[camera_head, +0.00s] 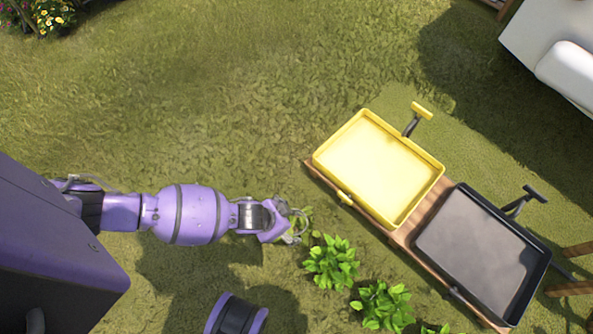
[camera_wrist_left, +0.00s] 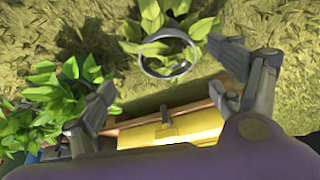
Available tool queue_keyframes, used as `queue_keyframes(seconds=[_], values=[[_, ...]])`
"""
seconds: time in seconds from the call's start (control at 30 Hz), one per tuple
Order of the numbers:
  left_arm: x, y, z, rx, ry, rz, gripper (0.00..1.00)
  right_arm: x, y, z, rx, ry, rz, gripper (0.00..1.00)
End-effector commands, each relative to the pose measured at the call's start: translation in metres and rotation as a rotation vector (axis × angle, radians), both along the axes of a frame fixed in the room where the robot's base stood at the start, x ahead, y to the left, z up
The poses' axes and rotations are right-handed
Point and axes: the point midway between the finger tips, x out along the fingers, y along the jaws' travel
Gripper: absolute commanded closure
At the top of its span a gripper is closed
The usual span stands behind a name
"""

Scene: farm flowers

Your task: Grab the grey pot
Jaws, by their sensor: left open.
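The grey pot shows in the left wrist view as a round grey rim (camera_wrist_left: 146,66) with green leaves in and around it. In the head view a grey rim, partly hidden, shows at the tip of my left gripper (camera_head: 288,222). In the left wrist view my left gripper (camera_wrist_left: 165,74) is open, its two fingers spread wide to either side of the pot. The pot lies ahead of the gap between them, and no finger clearly touches it. The pot's lower body is hidden. My right gripper is not in view.
Green leafy plants (camera_head: 332,262) stand in a row right of the left gripper. A yellow tray (camera_head: 433,183) and a dark grey tray (camera_head: 543,262) rest on a wooden board (camera_head: 402,238). Grass is open above and left of the trays.

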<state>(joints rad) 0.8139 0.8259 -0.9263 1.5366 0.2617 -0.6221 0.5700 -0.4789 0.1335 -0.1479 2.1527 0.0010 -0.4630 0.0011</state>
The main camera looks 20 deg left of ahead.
Motion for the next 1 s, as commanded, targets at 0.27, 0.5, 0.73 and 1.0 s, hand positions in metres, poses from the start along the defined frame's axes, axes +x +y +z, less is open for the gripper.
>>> queue_keyframes(seconds=[0.27, 0.5, 0.73, 1.0], values=[[0.013, -0.003, -0.027, 0.006, -0.002, -0.001, 0.15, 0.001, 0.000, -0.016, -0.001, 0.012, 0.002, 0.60], [0.023, -0.006, -0.050, 0.006, -0.002, -0.002, 0.15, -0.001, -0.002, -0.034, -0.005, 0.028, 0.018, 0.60], [0.032, -0.012, -0.074, 0.004, -0.003, -0.001, 0.15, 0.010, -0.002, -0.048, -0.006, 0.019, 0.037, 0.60], [0.032, -0.012, -0.072, 0.004, -0.003, 0.000, 0.24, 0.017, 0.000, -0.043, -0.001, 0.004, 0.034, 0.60]])
